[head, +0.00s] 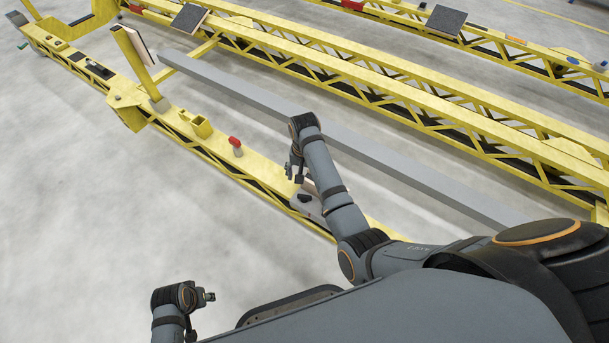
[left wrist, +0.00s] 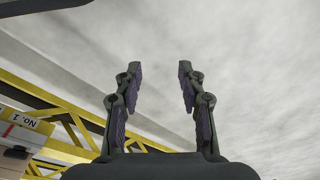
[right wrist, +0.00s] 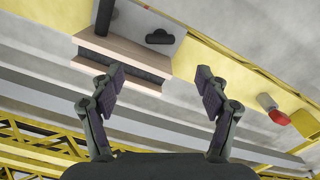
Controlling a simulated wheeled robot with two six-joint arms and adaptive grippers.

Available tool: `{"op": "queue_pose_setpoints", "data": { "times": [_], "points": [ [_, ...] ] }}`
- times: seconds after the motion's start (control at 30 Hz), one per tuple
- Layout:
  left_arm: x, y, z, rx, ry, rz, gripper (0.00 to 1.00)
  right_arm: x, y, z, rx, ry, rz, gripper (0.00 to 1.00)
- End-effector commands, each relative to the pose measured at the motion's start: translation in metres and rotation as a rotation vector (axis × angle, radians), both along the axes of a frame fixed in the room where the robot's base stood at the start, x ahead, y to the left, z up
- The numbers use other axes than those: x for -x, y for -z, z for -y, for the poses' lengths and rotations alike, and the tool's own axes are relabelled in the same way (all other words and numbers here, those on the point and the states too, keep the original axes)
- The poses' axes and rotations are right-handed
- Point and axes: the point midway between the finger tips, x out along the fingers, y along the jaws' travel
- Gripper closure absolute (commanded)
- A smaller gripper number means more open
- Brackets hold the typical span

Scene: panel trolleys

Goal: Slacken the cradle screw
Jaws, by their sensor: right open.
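My right gripper (head: 294,172) hangs over the near yellow beam (head: 200,143). In the right wrist view its two fingers (right wrist: 160,90) are apart with nothing between them. Beyond the fingertips is a wooden block with a dark pad (right wrist: 122,58), beside a pale grey plate. A black knob (right wrist: 158,37) sits on that plate, and a black upright handle (right wrist: 105,15) stands by the block. I cannot tell which of these is the cradle screw. The plate (head: 305,206) is partly hidden by my arm in the head view. My left gripper (head: 206,297) is open and empty over bare floor.
A red-capped fitting (head: 235,143) stands on the near beam, also in the right wrist view (right wrist: 275,110). A tilted padded post (head: 138,62) rises farther along. A long grey bar (head: 240,88) lies behind the beam, before more yellow trusses (head: 400,105). The left floor is clear.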

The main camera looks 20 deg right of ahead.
Motion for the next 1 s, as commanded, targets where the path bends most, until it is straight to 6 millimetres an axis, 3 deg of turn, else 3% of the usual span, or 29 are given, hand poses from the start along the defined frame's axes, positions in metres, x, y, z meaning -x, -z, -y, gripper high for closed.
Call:
{"op": "queue_pose_setpoints", "data": {
  "times": [0.1,0.23,0.47,0.6,0.7,0.8,1.0],
  "points": [
    [0.000,0.000,0.000,0.000,0.000,0.000,0.60,0.000,0.000,0.000,0.000,0.000,0.000,0.27],
    [0.001,0.003,-0.001,-0.001,-0.001,0.000,0.60,0.000,0.000,0.000,0.000,0.099,0.000,0.45],
    [0.009,0.030,-0.009,-0.014,-0.005,0.003,0.60,-0.001,0.005,-0.001,0.002,0.820,-0.001,0.75],
    [0.014,0.046,-0.013,-0.022,-0.006,0.006,0.60,-0.002,0.009,-0.002,0.002,1.249,0.001,0.75],
    [0.017,0.053,-0.015,-0.025,-0.006,0.008,0.60,-0.002,0.011,-0.002,0.001,1.449,0.001,0.75],
    [0.018,0.057,-0.016,-0.026,-0.006,0.010,0.60,-0.002,0.013,-0.002,0.001,1.551,0.002,0.75],
    [0.017,0.056,-0.015,-0.025,-0.006,0.011,0.60,-0.002,0.017,-0.002,0.001,1.575,0.001,0.75]
  ]
}}
